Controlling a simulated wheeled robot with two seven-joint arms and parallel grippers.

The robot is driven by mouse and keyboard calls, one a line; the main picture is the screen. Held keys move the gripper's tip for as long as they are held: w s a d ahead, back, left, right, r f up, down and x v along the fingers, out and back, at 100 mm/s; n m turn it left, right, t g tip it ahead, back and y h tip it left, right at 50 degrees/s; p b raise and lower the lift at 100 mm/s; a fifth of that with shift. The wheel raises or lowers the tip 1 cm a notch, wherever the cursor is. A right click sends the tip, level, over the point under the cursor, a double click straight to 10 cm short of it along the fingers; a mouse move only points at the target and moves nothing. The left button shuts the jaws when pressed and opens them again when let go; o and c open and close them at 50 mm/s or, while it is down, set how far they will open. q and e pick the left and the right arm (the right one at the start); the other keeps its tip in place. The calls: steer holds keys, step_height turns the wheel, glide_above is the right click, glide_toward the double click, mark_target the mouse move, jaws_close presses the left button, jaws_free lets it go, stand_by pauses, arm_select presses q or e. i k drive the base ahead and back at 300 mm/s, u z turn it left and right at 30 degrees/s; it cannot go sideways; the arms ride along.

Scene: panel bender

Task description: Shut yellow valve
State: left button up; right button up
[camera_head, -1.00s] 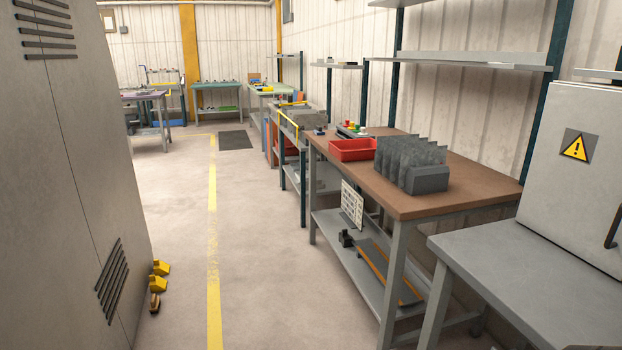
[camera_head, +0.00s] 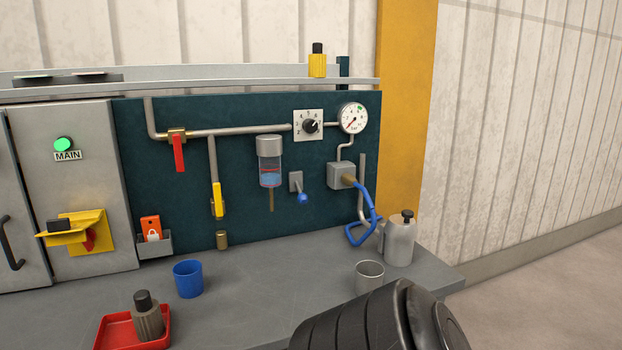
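The yellow valve (camera_head: 218,201) is on a short vertical pipe on the dark teal panel (camera_head: 290,218). Its yellow handle stands upright, in line with that pipe. Neither of my grippers can be seen. A black rounded part at the bottom, right of centre, looks like one of my arm links, well below and to the right of the valve.
A red-handled valve (camera_head: 179,156) hangs on the horizontal pipe. Blue cup (camera_head: 188,279), red tray (camera_head: 118,333), metal cup (camera_head: 369,276) and grey bottle (camera_head: 400,240) stand on the grey bench (camera_head: 250,293). A cabinet (camera_head: 85,190) with a yellow switch stands left.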

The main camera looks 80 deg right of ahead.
mark_target(216, 192)
steer(key=z, duration=1.35)
steer(key=i, duration=0.4)
